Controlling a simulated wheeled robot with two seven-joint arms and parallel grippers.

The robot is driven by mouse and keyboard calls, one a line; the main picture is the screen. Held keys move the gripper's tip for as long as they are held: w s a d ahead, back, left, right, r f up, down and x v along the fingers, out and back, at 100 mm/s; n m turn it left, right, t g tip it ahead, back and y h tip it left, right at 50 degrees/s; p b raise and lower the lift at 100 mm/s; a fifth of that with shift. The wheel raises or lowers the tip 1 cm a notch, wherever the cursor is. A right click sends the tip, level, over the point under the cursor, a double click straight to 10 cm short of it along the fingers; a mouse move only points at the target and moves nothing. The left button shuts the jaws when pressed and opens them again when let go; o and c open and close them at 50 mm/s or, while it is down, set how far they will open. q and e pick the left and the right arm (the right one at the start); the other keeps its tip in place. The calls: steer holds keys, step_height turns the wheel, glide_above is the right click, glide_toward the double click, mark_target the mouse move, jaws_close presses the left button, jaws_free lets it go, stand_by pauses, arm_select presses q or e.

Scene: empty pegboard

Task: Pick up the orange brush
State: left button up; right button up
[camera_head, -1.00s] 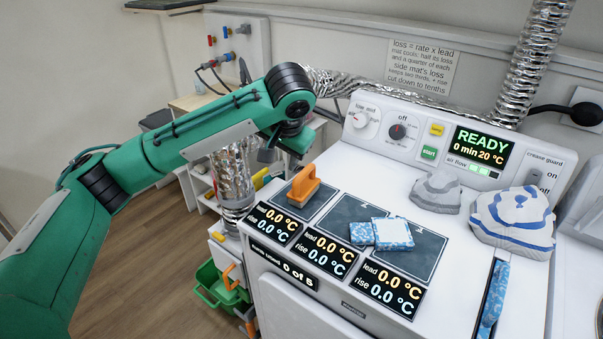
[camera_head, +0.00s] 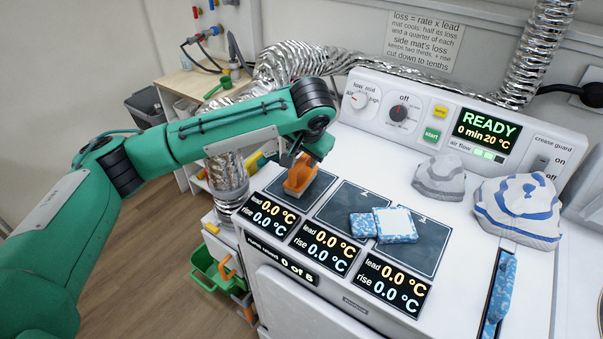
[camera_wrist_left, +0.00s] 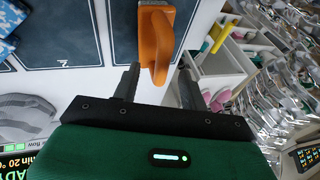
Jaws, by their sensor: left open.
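The orange brush (camera_head: 300,178) stands on the leftmost dark mat (camera_head: 318,187) on top of the white machine, its handle upward. My left gripper (camera_head: 303,156) is right above it, and its dark wrist hides the top of the brush in the head view. In the left wrist view the brush's orange handle (camera_wrist_left: 155,45) reaches between the two dark fingers of my left gripper (camera_wrist_left: 155,88). The fingers are apart, with gaps beside the handle. My right gripper is not in view.
Blue-speckled blocks (camera_head: 394,225) lie across the middle and right mats. A grey lump (camera_head: 438,178) and a blue-striped white lump (camera_head: 518,208) sit to the right. A silver duct (camera_head: 228,170) stands left of the machine, and a green bin (camera_head: 210,270) is on the floor.

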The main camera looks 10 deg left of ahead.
mark_target(301, 159)
arm_select(q)
steer(key=p+x, duration=0.1)
steer(key=x, duration=0.3)
steer(key=shift+w+a, duration=0.1)
steer(key=shift+a, duration=0.1)
steer(key=shift+w+f, duration=0.1)
steer(key=shift+f, duration=0.15)
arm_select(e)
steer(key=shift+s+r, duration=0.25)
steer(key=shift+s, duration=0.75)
arm_select(q)
steer(key=shift+c, duration=0.4)
jaws_close()
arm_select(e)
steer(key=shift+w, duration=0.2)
